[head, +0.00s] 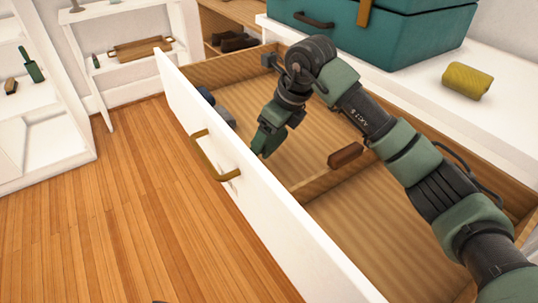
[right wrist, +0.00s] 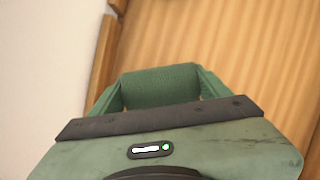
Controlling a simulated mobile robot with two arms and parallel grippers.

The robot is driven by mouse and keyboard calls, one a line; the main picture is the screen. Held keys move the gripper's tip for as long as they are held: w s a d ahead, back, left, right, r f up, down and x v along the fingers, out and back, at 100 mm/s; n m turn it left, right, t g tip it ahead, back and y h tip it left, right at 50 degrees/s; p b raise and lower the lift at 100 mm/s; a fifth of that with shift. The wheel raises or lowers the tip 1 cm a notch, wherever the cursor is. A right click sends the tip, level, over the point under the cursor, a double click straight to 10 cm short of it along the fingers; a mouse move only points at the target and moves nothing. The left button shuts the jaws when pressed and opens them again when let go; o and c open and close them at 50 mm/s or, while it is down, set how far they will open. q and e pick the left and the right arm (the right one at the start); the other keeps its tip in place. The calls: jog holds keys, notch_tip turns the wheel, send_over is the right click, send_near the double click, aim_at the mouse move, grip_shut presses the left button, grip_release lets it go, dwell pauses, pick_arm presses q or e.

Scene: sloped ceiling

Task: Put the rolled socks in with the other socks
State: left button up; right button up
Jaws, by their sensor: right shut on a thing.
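My right gripper (head: 268,140) reaches down into the open drawer, close behind its front panel. It is shut on a green rolled bundle, the rolled socks (right wrist: 160,86), seen between its fingers in the right wrist view. In the head view the bundle is hard to tell from the green fingers. Grey-blue bundles (head: 222,114), probably the other socks, lie in the drawer's far left part along the front panel, left of the gripper. The drawer (head: 240,190) has a white front and wooden inside. My left gripper is not in view.
A wooden divider (head: 318,184) crosses the drawer, with a brown block (head: 345,155) by it. A yellow roll (head: 467,80) and a teal case (head: 375,35) stand on the white top. Dark brown items (head: 235,42) lie in a wooden space behind. White shelves stand left; the floor between is clear.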

aim_at(278, 137)
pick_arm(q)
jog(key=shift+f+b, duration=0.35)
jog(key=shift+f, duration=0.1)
pick_arm(e)
jog(key=shift+f, duration=2.6)
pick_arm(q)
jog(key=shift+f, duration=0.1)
pick_arm(e)
jog(key=shift+f, duration=0.15)
jog(key=o, duration=1.3)
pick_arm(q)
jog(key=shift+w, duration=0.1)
pick_arm(e)
jog(key=shift+o, duration=0.2)
jog(key=shift+r, duration=0.3)
jog(key=p+v, duration=0.1)
jog(key=v, duration=0.9)
jog(key=shift+s+d+r+p, duration=0.1)
jog(key=shift+d+r+p, duration=0.1)
jog(key=shift+p, duration=0.15)
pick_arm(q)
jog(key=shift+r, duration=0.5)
pick_arm(e)
jog(key=shift+s+d+r, duration=0.15)
jog(key=shift+r, duration=0.4)
